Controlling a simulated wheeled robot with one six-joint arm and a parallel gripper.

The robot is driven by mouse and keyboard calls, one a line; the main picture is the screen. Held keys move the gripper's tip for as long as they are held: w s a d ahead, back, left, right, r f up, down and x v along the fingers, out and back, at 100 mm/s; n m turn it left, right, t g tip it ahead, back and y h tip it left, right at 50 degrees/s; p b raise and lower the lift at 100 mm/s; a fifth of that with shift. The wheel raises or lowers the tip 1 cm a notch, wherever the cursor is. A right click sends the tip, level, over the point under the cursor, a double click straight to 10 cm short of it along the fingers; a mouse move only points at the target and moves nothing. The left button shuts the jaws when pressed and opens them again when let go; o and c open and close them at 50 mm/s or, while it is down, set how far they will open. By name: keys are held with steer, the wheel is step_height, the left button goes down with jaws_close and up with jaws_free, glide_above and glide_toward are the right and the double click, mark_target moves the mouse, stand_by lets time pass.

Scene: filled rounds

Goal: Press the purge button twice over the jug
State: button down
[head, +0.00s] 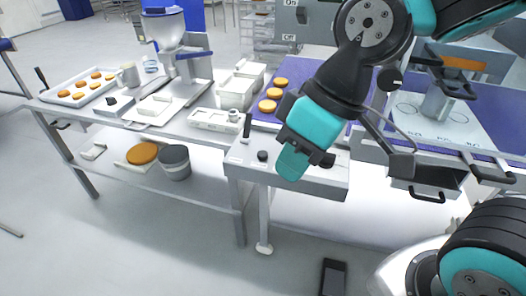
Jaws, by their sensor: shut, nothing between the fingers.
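A pale grey jug (129,76) with a handle stands upright on the left table, left of the depositing machine (168,35) with its bowl-shaped hopper. The jug is apart from the machine's outlet. I cannot make out which part is the purge button; the machine's details are too small. My gripper (292,161) points down at the end of my teal and black arm, in front of a small grey panel. It looks shut and empty, far to the right of the jug. My arm hides part of the table behind it.
A tray of orange-brown rounds (80,94) lies at the far left, and more rounds (270,106) lie on a purple surface. White containers (240,85) stand between. A grey bucket (174,162) is on the lower shelf. A black knob (262,156) sits near my gripper. The front floor is mostly clear.

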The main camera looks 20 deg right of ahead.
steer(key=w+f+n+t+y+p, duration=0.1)
steer(key=w+n+t+p, duration=0.1)
steer(key=w, duration=0.6)
steer(key=w+f+n+t+p, duration=0.1)
steer(key=w+f+n, duration=0.1)
steer(key=w, duration=0.5)
steer(key=n+t+p, duration=0.3)
steer(key=n+t, duration=0.1)
glide_above(262, 155)
step_height(262, 155, down, 7)
steer(key=shift+d+f, duration=0.1)
steer(key=shift+f, duration=0.05)
steer(key=shift+f, duration=0.1)
step_height(262, 155, down, 8)
steer(key=b, duration=0.5)
steer(key=shift+f+b, duration=0.3)
steer(key=shift+b, duration=0.05)
steer(key=shift+f, duration=0.1)
steer(key=shift+f+b, duration=0.35)
steer(key=shift+b, duration=0.3)
